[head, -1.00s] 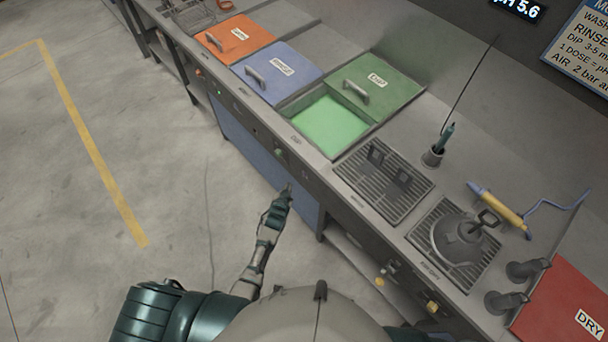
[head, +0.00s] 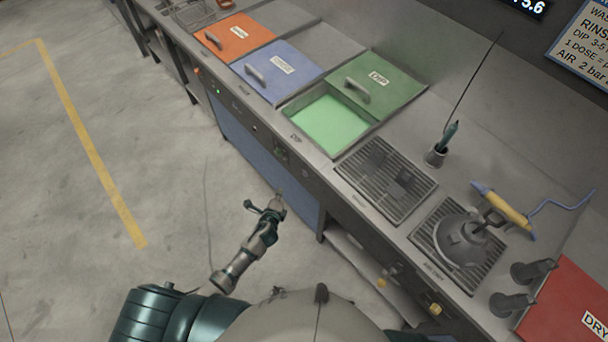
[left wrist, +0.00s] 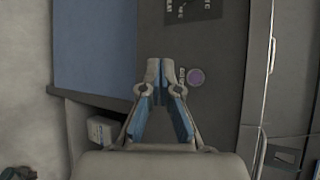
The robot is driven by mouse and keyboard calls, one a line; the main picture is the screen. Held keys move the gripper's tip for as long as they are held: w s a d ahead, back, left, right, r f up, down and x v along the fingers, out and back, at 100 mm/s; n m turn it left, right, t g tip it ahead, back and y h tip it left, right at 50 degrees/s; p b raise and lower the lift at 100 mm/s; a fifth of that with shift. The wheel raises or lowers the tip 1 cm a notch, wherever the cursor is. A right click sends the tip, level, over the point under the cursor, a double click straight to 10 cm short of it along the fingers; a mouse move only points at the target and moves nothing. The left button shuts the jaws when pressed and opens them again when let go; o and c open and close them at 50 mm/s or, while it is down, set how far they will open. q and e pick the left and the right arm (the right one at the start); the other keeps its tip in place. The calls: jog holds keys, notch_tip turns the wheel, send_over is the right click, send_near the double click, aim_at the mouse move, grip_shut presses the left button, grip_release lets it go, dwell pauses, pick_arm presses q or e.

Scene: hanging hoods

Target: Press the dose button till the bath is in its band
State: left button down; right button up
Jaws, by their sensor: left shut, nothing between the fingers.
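The bath (head: 331,123) is a pool of green liquid in a tank whose green lid (head: 385,84) is slid partly back. The display (head: 530,7) at the top right is cut off and ends in 5.6. My left gripper (head: 279,201) is shut and empty, in front of the bench's front panel. In the left wrist view its fingertips (left wrist: 154,68) are together, and a round purple button (left wrist: 196,77) lies just right of them with a small unreadable label. I cannot tell whether they touch the panel. A small dark square control (head: 281,153) sits on the bench front below the bath.
An orange lid (head: 238,38) and a blue lid (head: 276,71) cover tanks beyond the bath. Drain grates, a dark rounded hood (head: 462,240), a yellow tool (head: 503,208) and a red DRY panel (head: 575,306) fill the near bench. Floor at left is clear.

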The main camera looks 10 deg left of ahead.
aim_at(305, 174)
pick_arm(q)
jog(key=shift+d, duration=0.1)
jog(key=w+d+b, duration=0.2)
jog(key=w+d, duration=0.3)
jog(key=w, duration=0.2)
jog(key=shift+d+b, duration=0.2)
jog(key=shift+b, duration=0.15)
pick_arm(e)
jog(key=shift+w+a+f, duration=0.1)
jog(key=shift+w+a, duration=0.05)
jog(key=shift+w, duration=0.7)
jog(key=shift+w+a+f, duration=0.1)
jog(key=shift+w+a, duration=0.1)
jog(key=shift+w, duration=0.65)
jog(key=shift+w+a+f, duration=0.1)
jog(key=shift+w+a, duration=0.05)
jog(key=shift+w, duration=0.7)
pick_arm(q)
jog(key=shift+w+d, duration=0.1)
jog(key=shift+w, duration=0.05)
jog(key=shift+w+d+r, duration=0.1)
jog(key=shift+w+d, duration=0.05)
